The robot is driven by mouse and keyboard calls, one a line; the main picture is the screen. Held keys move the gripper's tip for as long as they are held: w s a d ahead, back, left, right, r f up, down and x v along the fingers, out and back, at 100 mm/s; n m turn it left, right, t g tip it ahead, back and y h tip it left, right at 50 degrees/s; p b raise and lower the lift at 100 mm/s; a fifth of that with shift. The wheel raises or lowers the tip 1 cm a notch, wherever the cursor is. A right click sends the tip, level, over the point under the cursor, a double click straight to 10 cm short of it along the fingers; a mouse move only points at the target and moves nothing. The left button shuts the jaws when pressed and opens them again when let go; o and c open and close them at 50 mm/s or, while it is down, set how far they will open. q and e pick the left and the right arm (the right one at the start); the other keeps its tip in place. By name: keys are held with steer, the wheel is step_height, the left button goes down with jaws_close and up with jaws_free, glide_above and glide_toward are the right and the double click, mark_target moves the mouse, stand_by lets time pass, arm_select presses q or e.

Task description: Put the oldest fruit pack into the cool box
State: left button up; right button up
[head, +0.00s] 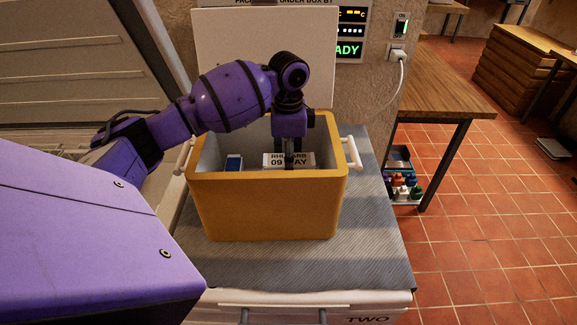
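The yellow cool box (265,212) stands open on a grey cloth, with white handles on both sides. Inside it a pack with a white label (274,161), reading what looks like "RHUBARB 09 MAY", shows just below the rim level. My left gripper (289,162) points straight down into the box, in front of that label and covering part of it. Its fingertips are low in the box, and I cannot tell whether they grip the pack. A small blue and white item (234,162) is inside the box at the left. My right gripper is not in view.
A white upright panel (225,40) stands behind the box. The grey cloth (375,235) lies over a white unit marked "TWO".

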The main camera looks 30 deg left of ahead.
arm_select(q)
step_height(320, 180, up, 9)
steer(key=shift+f, duration=0.1)
stand_by(0.4)
